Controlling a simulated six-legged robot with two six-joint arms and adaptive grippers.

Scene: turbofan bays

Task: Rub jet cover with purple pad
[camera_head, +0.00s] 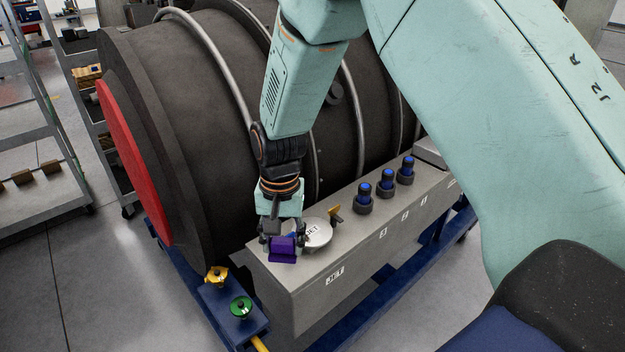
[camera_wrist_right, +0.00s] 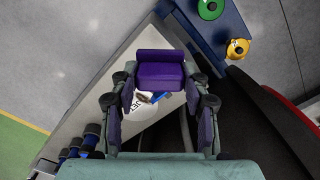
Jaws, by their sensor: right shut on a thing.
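The purple pad (camera_head: 283,250) is held in my right gripper (camera_head: 283,238), which is shut on it. In the right wrist view the pad (camera_wrist_right: 160,72) sits between the fingers of the gripper (camera_wrist_right: 160,85). Part of the cover is hidden behind the gripper. The cover also shows below the pad in the right wrist view (camera_wrist_right: 130,112), with a blue and brown patch near it. I cannot tell whether pad and cover touch. My left gripper is out of view.
A dark engine casing (camera_head: 190,110) with a red end stands behind. Yellow (camera_head: 216,277) and green (camera_head: 240,307) knobs sit on the blue frame.

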